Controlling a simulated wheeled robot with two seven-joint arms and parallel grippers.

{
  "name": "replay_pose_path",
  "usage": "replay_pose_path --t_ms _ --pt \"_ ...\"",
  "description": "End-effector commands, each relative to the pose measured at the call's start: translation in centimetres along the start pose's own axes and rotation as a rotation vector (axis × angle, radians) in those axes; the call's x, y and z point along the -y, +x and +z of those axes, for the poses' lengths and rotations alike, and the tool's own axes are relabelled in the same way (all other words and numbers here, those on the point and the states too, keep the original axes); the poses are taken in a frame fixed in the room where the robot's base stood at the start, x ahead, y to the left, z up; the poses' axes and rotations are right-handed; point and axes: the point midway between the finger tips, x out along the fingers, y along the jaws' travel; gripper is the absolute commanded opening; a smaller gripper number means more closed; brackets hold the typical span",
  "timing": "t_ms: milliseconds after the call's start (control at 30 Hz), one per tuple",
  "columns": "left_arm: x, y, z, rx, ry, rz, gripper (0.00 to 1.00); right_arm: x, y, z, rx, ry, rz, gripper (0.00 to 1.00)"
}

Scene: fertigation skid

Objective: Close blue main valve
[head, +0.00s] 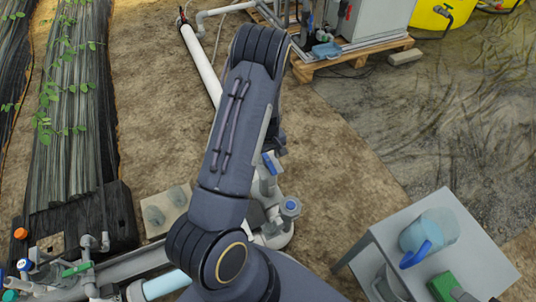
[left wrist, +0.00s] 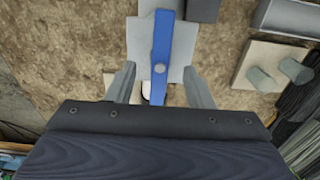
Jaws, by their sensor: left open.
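The blue main valve's long flat handle (left wrist: 161,45) stands upright in the left wrist view, with a round bolt head in its face and grey pieces behind it. A blue lever (head: 270,163), likely the same handle, shows just right of my arm in the head view. My left gripper (left wrist: 160,72) is open, its two grey fingers on either side of the handle's lower part, with gaps both sides. Whether it touches the handle cannot be told. In the head view my arm hides most of this gripper and part of the valve. My right gripper is not in view.
Grey pipework with a blue-capped fitting (head: 290,205) stands below the lever. Further pipes with small valves (head: 75,270) run at the lower left. A grey table (head: 450,215) with a jug (head: 430,232) stands at right. A pallet skid (head: 350,55) is at back. Bare soil lies between.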

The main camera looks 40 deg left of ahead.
Motion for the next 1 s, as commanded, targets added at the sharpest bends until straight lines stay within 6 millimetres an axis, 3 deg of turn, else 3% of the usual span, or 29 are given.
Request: replay_pose_path --t_ms 433,767,1000 --pt "0.0 3.9 0.0 0.001 -0.001 0.0 0.47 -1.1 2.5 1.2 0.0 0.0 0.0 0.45" --pt "0.0 4.3 0.0 0.0 0.0 0.0 0.47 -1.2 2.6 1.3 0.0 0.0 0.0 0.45" --pt "0.0 4.3 0.1 0.001 0.0 0.0 0.17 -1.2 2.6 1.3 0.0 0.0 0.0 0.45"
